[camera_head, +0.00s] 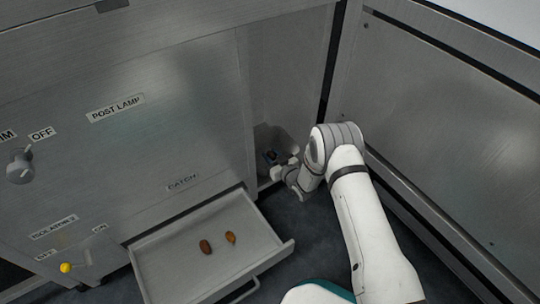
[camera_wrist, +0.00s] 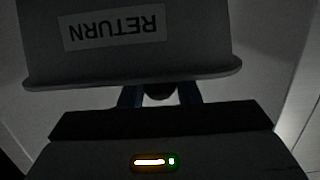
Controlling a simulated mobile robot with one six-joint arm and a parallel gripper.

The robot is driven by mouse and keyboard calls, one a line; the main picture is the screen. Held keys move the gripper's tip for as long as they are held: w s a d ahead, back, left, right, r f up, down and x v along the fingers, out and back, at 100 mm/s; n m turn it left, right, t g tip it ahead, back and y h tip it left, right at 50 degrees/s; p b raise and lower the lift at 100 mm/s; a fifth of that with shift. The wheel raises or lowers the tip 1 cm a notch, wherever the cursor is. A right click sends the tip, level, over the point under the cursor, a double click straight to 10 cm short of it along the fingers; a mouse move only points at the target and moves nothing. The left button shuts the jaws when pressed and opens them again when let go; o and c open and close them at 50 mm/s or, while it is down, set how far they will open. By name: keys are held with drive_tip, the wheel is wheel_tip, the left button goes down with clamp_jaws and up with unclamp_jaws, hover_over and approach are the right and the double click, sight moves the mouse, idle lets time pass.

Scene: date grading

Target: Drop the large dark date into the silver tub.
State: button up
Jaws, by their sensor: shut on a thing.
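My gripper (camera_head: 270,157) reaches into the narrow recess right of the drawer, at a grey tub (camera_head: 284,140) partly hidden by my wrist. In the wrist view the grey, silver-looking tub (camera_wrist: 200,62) fills the top, with an upside-down RETURN label and its rim towards the fingers. My gripper (camera_wrist: 158,96) is shut on a dark rounded thing (camera_wrist: 158,91), which looks like the large dark date. It is in shadow and mostly hidden by the fingers and the gripper body. The date appears at the tub's rim; I cannot tell whether it is over the opening.
An open drawer (camera_head: 163,262) under the CATCH label holds a brown date (camera_head: 205,246) and a smaller amber date (camera_head: 231,237). The recess is narrow, with metal walls close on both sides. A knob (camera_head: 19,167) and a yellow-tipped switch (camera_head: 65,267) are at left.

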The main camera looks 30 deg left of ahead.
drive_tip(key=shift+f, duration=0.3)
drive_tip(key=o, duration=0.7)
drive_tip(key=shift+r, duration=0.45)
drive_tip(key=p+v, duration=0.5)
drive_tip(key=v, duration=0.7)
drive_tip(key=shift+f, duration=0.1)
